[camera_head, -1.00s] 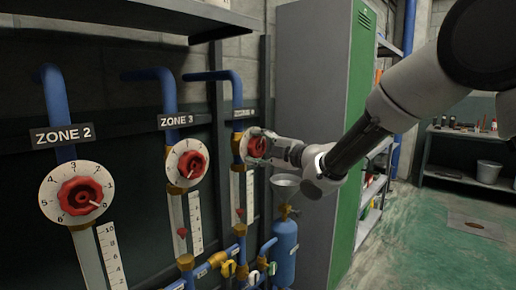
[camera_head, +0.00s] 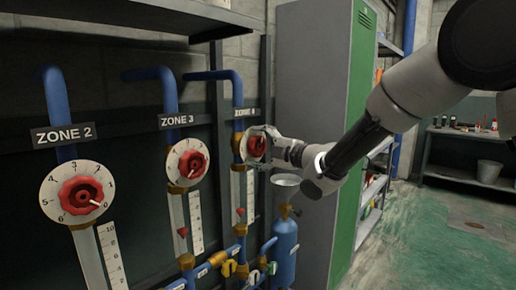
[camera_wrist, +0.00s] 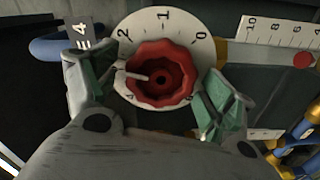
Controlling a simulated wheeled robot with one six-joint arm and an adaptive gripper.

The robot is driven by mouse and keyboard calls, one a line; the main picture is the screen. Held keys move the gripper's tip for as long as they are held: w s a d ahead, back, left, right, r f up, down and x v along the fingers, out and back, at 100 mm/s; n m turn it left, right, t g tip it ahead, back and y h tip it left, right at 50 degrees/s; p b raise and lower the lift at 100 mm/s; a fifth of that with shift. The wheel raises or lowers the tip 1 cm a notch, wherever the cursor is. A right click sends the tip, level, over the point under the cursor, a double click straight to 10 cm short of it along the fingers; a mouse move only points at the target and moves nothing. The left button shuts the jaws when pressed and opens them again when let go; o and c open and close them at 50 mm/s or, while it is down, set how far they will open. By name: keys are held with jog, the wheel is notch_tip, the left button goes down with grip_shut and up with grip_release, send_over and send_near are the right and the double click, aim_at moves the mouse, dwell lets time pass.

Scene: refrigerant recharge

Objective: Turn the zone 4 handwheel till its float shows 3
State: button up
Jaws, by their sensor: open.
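The zone 4 handwheel (camera_wrist: 160,76) is red and lobed, on a white dial (camera_wrist: 163,22) marked 2, 1 and 0 along its upper edge in the wrist view. Its pale pointer aims left, just below the 2. In the head view the wheel (camera_head: 256,145) is partly behind my gripper (camera_head: 262,146). My gripper (camera_wrist: 160,88) is open, with one finger on each side of the wheel; contact is unclear. The red zone 4 float (camera_wrist: 302,60) sits in its tube beside a scale (camera_wrist: 282,31); the exact reading is unclear. It also shows low in the head view (camera_head: 239,212).
Zone 3 (camera_head: 187,163) and zone 2 (camera_head: 82,195) handwheels stand to the left. A grey-green cabinet (camera_head: 318,120) stands close right. Open floor lies farther right.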

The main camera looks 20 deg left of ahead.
jog(key=v, duration=1.2)
jog(key=shift+f, duration=0.1)
